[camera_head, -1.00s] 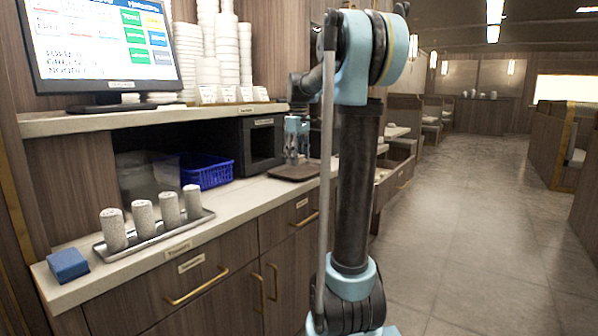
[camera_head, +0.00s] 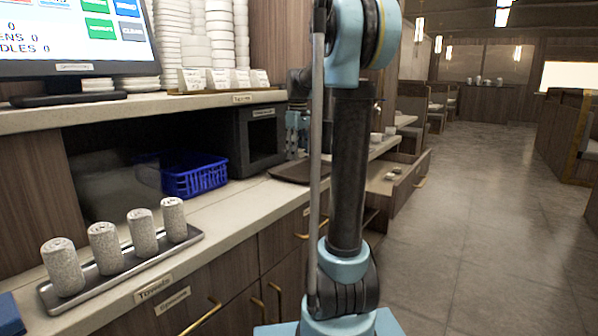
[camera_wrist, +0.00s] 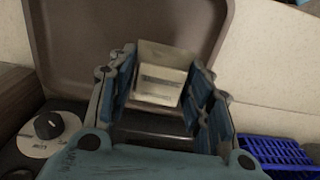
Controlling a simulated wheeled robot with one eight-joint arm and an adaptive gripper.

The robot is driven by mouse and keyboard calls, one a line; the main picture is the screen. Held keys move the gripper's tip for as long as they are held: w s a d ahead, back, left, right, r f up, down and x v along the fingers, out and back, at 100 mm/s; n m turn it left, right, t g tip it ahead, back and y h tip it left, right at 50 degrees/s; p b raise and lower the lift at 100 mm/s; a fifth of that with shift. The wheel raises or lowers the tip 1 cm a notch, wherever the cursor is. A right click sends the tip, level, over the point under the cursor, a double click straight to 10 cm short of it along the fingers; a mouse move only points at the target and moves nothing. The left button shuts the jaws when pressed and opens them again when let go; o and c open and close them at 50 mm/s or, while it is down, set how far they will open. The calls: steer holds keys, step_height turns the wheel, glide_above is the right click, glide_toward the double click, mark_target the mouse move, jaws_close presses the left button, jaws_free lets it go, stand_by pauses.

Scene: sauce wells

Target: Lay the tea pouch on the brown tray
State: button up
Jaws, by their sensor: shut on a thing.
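The tea pouch (camera_wrist: 160,82) is a small pale packet with a dark printed band. In the wrist view it sits between the blue fingers of my gripper (camera_wrist: 161,66), which is shut on it. The brown tray (camera_wrist: 75,30) lies beyond the pouch in the wrist view. In the head view the brown tray (camera_head: 292,174) lies on the counter to the right of the black appliance, partly behind my arm. My gripper (camera_head: 297,148) hangs by the tray there; the pouch cannot be made out. The gap between pouch and tray cannot be judged.
The black appliance (camera_head: 262,140) and the blue basket (camera_head: 195,176) stand left of the tray. A metal tray (camera_head: 190,240) holds several speckled rolls. An upper shelf (camera_head: 150,106) overhangs the counter. An open drawer (camera_head: 400,185) juts out at right. The aisle floor (camera_head: 490,220) is clear.

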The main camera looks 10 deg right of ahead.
mark_target(297, 176)
steer(key=shift+a+f, duration=0.15)
steer(key=shift+f, duration=1.55)
steer(key=shift+a+f, duration=0.1)
steer(key=shift+f, duration=1.55)
steer(key=o, duration=1)
step_height(297, 176, up, 12)
steer(key=shift+r, duration=0.1)
steer(key=s+f+m, duration=0.2)
steer(key=s+f, duration=0.7)
steer(key=s, duration=0.2)
steer(key=s+f+m+t, duration=0.1)
steer(key=s+f+m, duration=0.2)
steer(key=s+f, duration=0.6)
steer(key=s+d+f+m+t, duration=0.1)
steer(key=s+f+m, duration=0.2)
steer(key=s+f, duration=0.6)
steer(key=shift+s+f, duration=0.15)
steer(key=shift+s, duration=1.3)
steer(key=shift+s+f, duration=0.15)
steer(key=shift+s, duration=1.3)
